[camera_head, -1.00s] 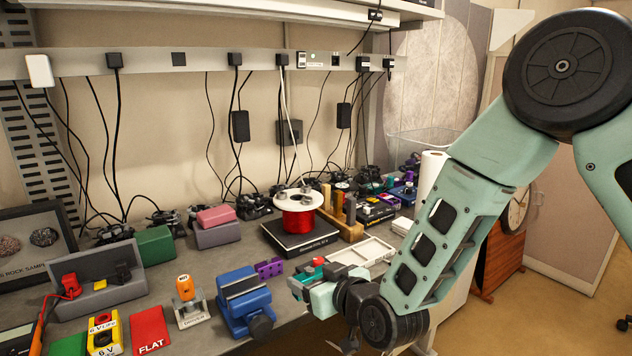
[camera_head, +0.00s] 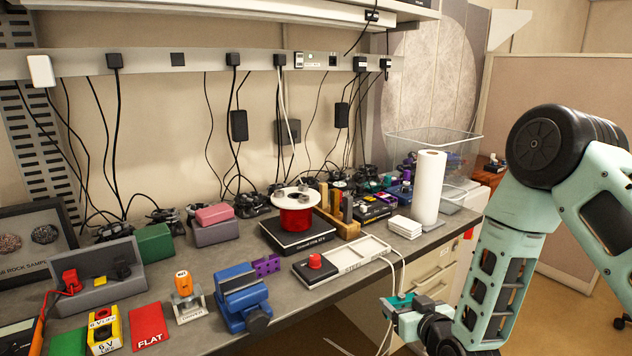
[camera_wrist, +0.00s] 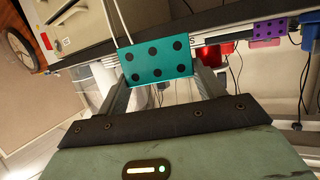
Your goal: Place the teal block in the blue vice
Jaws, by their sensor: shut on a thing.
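The teal block (camera_wrist: 157,62), with black dots on its face, is held between the fingers of my gripper (camera_wrist: 160,85) in the wrist view. In the head view my gripper (camera_head: 402,308) is out in front of the bench edge, low and right of the vice, with the teal block (camera_head: 398,299) at its tip. The blue vice (camera_head: 243,297) stands at the front edge of the bench, its jaws upward. I see nothing between its jaws.
A purple dotted block (camera_head: 266,265) lies behind the vice. An orange-topped device (camera_head: 185,290) stands left of the vice. White cables hang near my gripper.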

